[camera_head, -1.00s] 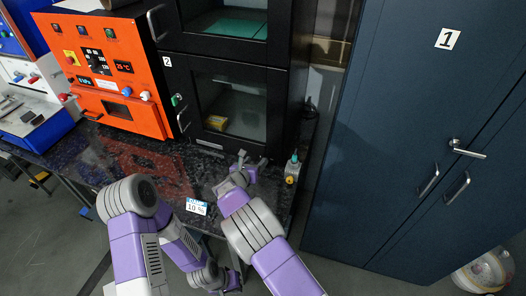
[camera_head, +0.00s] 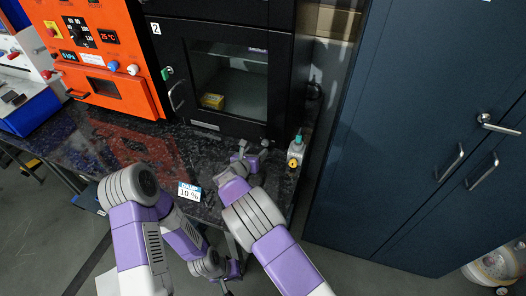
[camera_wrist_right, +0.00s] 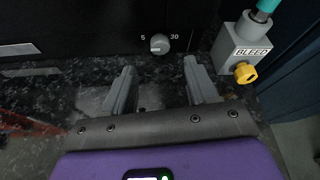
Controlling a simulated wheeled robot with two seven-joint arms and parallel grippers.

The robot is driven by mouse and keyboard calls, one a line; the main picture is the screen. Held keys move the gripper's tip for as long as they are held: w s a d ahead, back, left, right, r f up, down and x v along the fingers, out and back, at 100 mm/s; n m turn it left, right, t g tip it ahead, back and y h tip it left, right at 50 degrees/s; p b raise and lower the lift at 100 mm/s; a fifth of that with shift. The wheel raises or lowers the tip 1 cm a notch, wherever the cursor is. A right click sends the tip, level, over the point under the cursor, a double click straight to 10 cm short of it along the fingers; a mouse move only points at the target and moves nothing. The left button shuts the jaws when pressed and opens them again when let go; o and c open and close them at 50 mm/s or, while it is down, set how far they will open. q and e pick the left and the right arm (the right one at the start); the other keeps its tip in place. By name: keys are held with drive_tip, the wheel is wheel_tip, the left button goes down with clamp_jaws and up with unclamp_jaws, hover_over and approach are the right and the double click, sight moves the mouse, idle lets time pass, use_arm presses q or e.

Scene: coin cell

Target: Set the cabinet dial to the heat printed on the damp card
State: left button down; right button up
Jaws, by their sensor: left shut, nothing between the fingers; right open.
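The damp card (camera_head: 189,191) lies on the dark counter near its front edge and appears to read "DAMP 10 %". The cabinet dial (camera_wrist_right: 160,43) is a small grey knob on the black cabinet front, between the printed marks 5 and 30; I cannot tell its exact setting. My right gripper (camera_head: 252,147) is open at the cabinet's lower front. In the right wrist view its fingers (camera_wrist_right: 160,67) point at the dial, which shows beyond and between the tips, apparently untouched. My left gripper (camera_head: 225,285) is shut and empty, low in front of the counter.
The black cabinet (camera_head: 285,90) has a glass door with a yellow box (camera_head: 212,101) behind it. A grey "BLEED" block (camera_wrist_right: 232,47) with a yellow knob stands right of my right gripper. An orange oven (camera_head: 140,60) is left, a blue cupboard (camera_head: 400,130) right.

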sight(265, 144)
drive_tip(key=shift+b+x, duration=0.6)
drive_tip(key=shift+x, duration=3.2)
drive_tip(key=shift+c, duration=0.5)
drive_tip(key=c, duration=1)
